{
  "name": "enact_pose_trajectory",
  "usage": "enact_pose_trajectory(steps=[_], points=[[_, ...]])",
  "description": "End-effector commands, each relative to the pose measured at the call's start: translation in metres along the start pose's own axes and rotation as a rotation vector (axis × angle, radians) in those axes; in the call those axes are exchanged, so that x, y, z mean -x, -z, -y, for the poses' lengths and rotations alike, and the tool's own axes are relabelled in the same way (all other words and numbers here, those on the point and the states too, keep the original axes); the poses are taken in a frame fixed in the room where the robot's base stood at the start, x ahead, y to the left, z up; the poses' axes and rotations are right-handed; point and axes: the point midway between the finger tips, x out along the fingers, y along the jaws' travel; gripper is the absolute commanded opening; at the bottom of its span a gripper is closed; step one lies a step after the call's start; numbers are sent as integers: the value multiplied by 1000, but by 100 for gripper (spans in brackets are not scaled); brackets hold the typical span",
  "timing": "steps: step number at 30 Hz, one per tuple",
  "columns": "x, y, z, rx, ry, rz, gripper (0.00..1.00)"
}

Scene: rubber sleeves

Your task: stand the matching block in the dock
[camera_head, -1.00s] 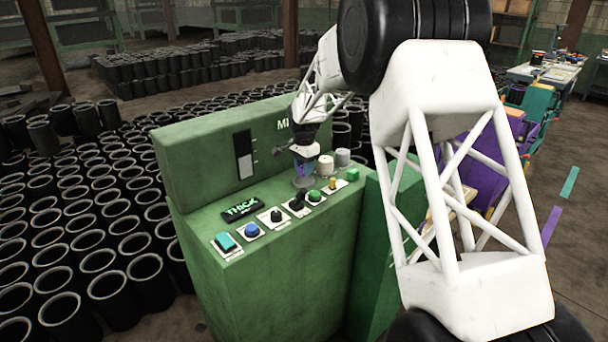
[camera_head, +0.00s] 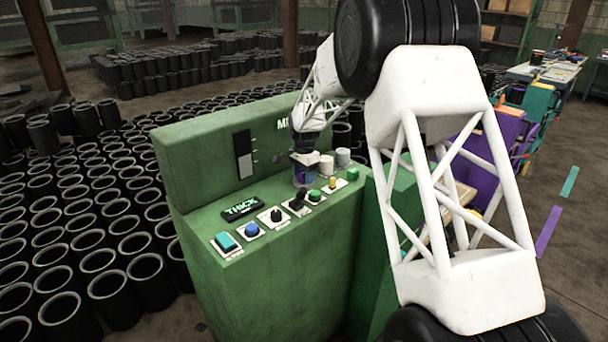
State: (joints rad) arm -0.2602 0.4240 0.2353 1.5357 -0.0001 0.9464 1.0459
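My gripper (camera_head: 304,158) is at the back of the green console's sloping top, pointing down. It is small and dark here, and I cannot tell whether its fingers are open or shut. Directly beneath it is a small purple-blue piece (camera_head: 300,177), which looks upright at a round greyish spot on the console. The gripper overlaps its top, and I cannot tell whether they touch. Two pale cylinders, a nearer one (camera_head: 326,166) and a farther one (camera_head: 343,157), stand just right of the gripper. I cannot tell which of these is the dock or the matching block.
The green console (camera_head: 270,290) carries a display reading "THICK" (camera_head: 241,209), a teal button (camera_head: 224,242), a blue button (camera_head: 252,230), black knobs (camera_head: 297,203) and a green button (camera_head: 314,195). Many black sleeves (camera_head: 90,215) crowd the floor at left.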

Motion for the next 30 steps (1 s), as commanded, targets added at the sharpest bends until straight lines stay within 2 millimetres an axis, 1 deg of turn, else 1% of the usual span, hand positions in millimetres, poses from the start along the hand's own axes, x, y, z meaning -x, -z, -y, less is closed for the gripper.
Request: enact_pose_trajectory(steps=[8, 14, 20, 30], points=[[1, 0, 0, 0, 0, 0, 57], [12, 0, 0, 0, 1, -1, 57], [36, 0, 0, 0, 1, -1, 57], [90, 0, 0, 0, 1, -1, 57]])
